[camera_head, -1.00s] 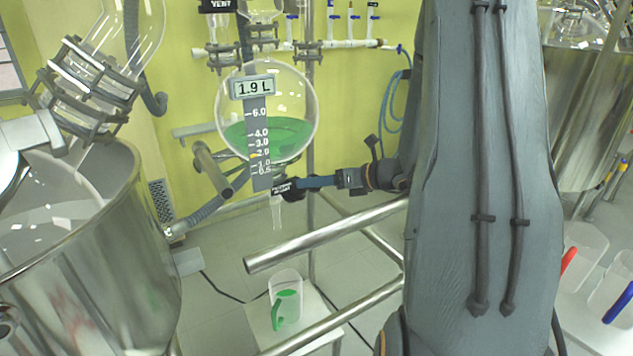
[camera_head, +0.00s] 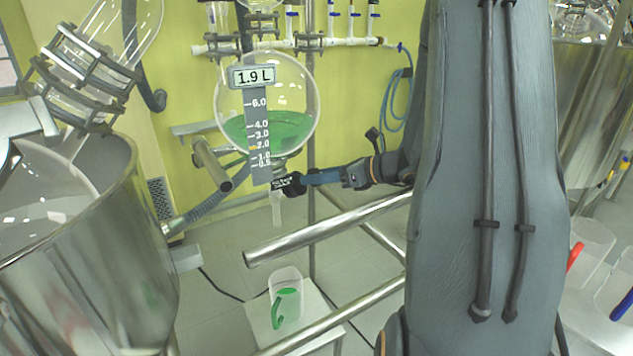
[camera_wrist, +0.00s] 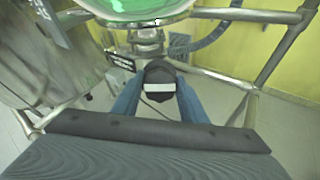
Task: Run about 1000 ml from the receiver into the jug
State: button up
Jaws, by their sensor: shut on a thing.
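The receiver (camera_head: 300,92) is a round glass flask with green liquid in its lower part. Its scale plate (camera_head: 258,140) carries a display reading 1.9 L. Below it, a black valve handle (camera_head: 292,185) sits above a clear outlet spout (camera_head: 276,207). My gripper (camera_head: 305,181) reaches in from the right and is shut on this handle. In the wrist view the handle (camera_wrist: 160,78), with a white band, lies between my blue fingers (camera_wrist: 159,97). The clear jug (camera_head: 290,306) with a green handle stands below the spout. I cannot tell how much it holds; no stream shows.
The jug stands on a pale stand (camera_head: 258,318). Metal rails (camera_head: 325,232) cross between my arm and the stand. A large steel vessel (camera_head: 110,270) fills the left. Jugs with red (camera_head: 574,256) and blue (camera_head: 622,300) handles stand at the right.

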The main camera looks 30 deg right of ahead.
jog(key=n+b, duration=0.2)
jog(key=n, duration=0.2)
jog(key=shift+f+y+b, duration=0.1)
jog(key=shift+y+b, duration=0.2)
jog(key=shift+b, duration=0.1)
jog(key=shift+n+g+y+b, duration=0.3)
jog(key=shift+n+g+b, duration=0.3)
jog(key=shift+n+b, duration=1.2)
jog(key=shift+n+p, duration=0.4)
jog(key=shift+n, duration=0.2)
jog(key=o, duration=1.1)
jog(key=shift+c, duration=0.2)
